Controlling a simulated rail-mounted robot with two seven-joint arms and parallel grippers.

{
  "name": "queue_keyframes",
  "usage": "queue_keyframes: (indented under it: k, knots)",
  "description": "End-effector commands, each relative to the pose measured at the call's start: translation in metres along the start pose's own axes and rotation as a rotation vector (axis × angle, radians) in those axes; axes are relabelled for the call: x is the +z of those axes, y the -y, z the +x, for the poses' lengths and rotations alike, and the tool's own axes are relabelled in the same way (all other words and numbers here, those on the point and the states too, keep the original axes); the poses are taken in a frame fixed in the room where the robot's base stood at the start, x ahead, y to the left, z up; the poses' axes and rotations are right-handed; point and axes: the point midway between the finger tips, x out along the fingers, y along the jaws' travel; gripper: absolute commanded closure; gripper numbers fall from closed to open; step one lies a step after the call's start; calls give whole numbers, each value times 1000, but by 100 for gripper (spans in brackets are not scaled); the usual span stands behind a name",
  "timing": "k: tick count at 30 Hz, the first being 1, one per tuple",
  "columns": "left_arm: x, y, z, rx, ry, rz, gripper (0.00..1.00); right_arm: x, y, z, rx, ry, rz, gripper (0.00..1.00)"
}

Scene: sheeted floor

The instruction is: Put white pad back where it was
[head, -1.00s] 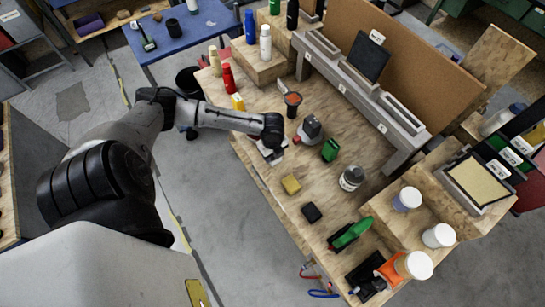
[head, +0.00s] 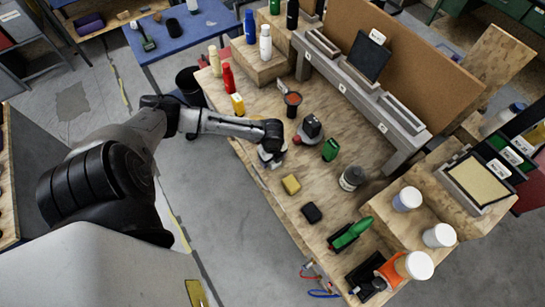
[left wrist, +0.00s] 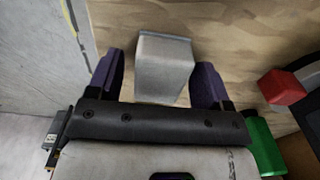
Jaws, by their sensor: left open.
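The white pad (left wrist: 163,68) is a pale grey-white block on the wooden workbench (head: 262,110). In the left wrist view it sits between the two purple fingers of my left gripper (left wrist: 163,78), which is open. A narrow gap shows on the left, and the right finger is close beside the pad. In the head view my left gripper (head: 270,155) is low at the bench's near-left edge and largely hides the pad. My right gripper is in neither view.
A grey rack (head: 345,75) with labelled slots runs along the back board. A dark sander-like tool (head: 312,127), a green block (head: 330,150), a yellow block (head: 291,184) and a black block (head: 311,212) stand nearby. A labelled tray (head: 478,183) is at the right.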

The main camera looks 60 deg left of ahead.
Motion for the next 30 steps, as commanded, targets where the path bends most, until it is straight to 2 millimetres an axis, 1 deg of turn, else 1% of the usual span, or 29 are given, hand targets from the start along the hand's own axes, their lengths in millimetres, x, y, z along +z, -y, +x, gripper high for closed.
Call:
queue_keyframes:
  k: [5,8,11,21,27,30]
  knots:
    - [0,0,-1,0,0,0,27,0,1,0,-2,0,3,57]
    - [1,0,-8,-1,1,0,27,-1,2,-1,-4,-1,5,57]
    - [1,1,-22,-2,1,0,27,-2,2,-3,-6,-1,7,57]
    - [1,1,-84,-2,0,0,27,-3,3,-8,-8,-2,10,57]
    - [1,1,-109,-2,0,-1,27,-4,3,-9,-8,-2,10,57]
    - [0,0,-116,-1,-1,-1,27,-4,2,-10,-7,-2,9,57]
